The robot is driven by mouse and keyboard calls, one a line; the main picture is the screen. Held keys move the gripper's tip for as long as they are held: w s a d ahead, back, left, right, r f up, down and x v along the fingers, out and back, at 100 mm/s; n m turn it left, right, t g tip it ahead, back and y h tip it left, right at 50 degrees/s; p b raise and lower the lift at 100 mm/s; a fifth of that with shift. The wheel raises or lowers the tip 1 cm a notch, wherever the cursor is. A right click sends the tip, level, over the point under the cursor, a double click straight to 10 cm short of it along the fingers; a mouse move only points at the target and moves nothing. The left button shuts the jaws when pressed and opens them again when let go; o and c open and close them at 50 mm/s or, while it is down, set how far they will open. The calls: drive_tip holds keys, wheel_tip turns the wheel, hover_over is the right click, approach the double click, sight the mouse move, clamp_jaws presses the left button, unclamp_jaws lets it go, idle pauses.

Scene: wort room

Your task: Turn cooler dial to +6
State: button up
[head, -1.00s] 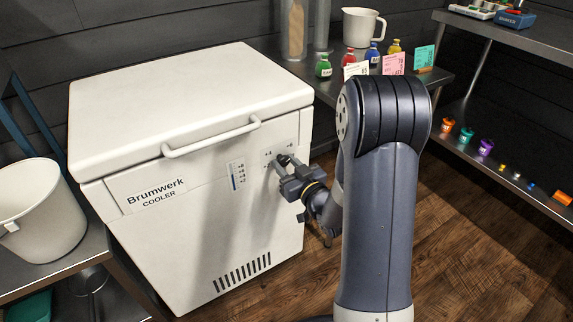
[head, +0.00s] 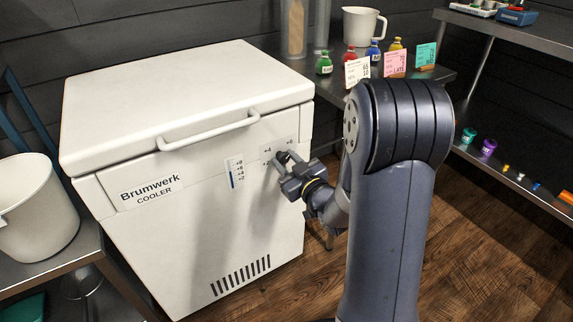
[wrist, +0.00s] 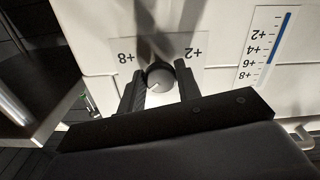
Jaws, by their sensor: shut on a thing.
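The white Brumwerk cooler (head: 200,215) fills the left and middle of the head view, lid closed. Its round grey dial (wrist: 160,77) shows in the wrist view between my two fingers, with a thin pale line toward its lower left. The dial's plate (wrist: 203,50) reads +8 at the left and +2 at the right, upside down; other marks are hidden. My gripper (wrist: 160,90) is shut on the dial, a finger on each side. In the head view my gripper (head: 287,163) covers most of the dial. A scale with a blue bar (wrist: 280,35) is beside the plate.
A white handle (head: 210,132) runs along the cooler's front. A white bucket (head: 38,210) stands on a metal table at left. Behind are a white jug (head: 362,25), small bottles and cards on a bench. A metal shelf (head: 510,180) with small pots is at right.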

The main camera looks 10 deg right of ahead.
drive_tip(key=o, duration=0.9)
drive_tip(key=shift+o, duration=0.2)
drive_tip(key=p+v, duration=0.1)
drive_tip(key=v, duration=0.9)
drive_tip(key=shift+s+d+p, duration=0.15)
drive_tip(key=shift+s+p, duration=0.2)
drive_tip(key=shift+s, duration=0.05)
drive_tip(key=shift+w, duration=0.1)
drive_tip(key=b+x, duration=0.1)
drive_tip(key=x, duration=1)
drive_tip(key=shift+b, duration=0.3)
drive_tip(key=shift+m+p, duration=0.3)
drive_tip(key=shift+p, duration=0.15)
drive_tip(key=shift+f+b, duration=0.15)
drive_tip(key=shift+b, duration=0.4)
